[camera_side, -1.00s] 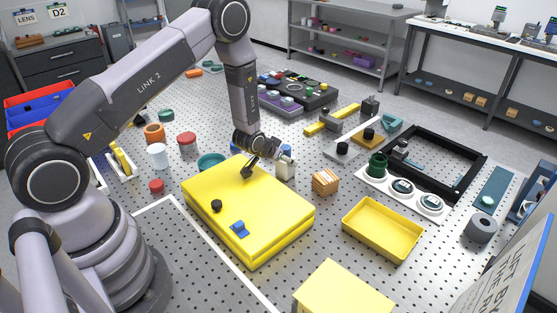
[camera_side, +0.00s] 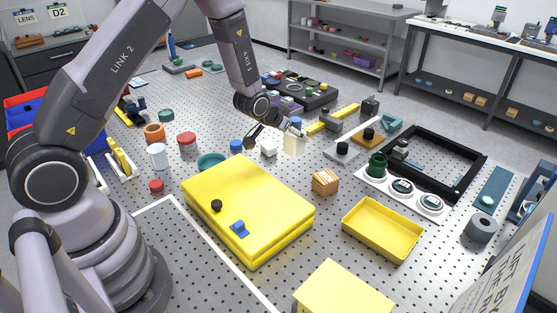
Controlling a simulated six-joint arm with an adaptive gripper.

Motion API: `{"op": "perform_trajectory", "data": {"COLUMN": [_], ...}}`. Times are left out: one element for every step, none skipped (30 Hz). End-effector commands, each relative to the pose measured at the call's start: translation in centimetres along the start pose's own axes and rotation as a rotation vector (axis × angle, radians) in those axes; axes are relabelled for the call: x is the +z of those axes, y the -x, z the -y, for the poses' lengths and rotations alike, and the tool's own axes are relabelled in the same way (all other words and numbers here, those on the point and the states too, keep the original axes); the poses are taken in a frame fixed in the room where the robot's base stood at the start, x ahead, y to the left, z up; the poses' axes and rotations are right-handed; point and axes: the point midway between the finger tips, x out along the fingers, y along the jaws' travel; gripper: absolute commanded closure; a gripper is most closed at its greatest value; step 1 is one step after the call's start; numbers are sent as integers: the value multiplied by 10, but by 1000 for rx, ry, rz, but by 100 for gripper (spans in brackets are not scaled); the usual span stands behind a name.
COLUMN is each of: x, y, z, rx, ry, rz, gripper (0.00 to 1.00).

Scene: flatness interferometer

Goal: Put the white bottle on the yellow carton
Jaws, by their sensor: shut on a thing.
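The white bottle (camera_side: 292,146) has a pale body and a blue cap and hangs roughly upright above the perforated table. My gripper (camera_side: 287,129) is shut on it near its top; the fingers partly hide its neck and cap. A plain pale yellow carton (camera_side: 342,291) stands at the bottom edge of the view, partly cut off, its flat top bare. The bottle and gripper are well behind it, up and to the left in the picture.
A large yellow case (camera_side: 265,205) with a black knob and a blue piece on top lies at centre. A black frame (camera_side: 455,160) lies at right.

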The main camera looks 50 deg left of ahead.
Motion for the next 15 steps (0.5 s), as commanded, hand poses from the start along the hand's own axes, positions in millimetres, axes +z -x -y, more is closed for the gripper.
{"op": "perform_trajectory", "data": {"x": [-1, -1, 0, 2, 4, 7, 10, 13, 19, 23, 28, 35, 41, 47, 56], "y": [5, 8, 14, 18, 24, 31, 38, 44, 54, 62, 70, 81, 90, 99, 111], "z": [-23, -38, -58, -75, -92, -113, -130, -145, -166, -181, -195, -214, -228, -241, -257], "rx": [43, 71, 111, 144, 179, 224, 258, 293, 338, 373, 408, 454, 489, 524, 568], "ry": [-44, -71, -113, -147, -181, -226, -261, -295, -339, -373, -408, -453, -487, -522, -566], "rz": [-3, -4, -5, -6, -7, -8, -9, -10, -10, -10, -11, -11, -11, -11, -10], "gripper": [92, 92, 92, 92, 92, 92, 92, 92, 92, 92, 92, 92, 92, 92, 92]}}
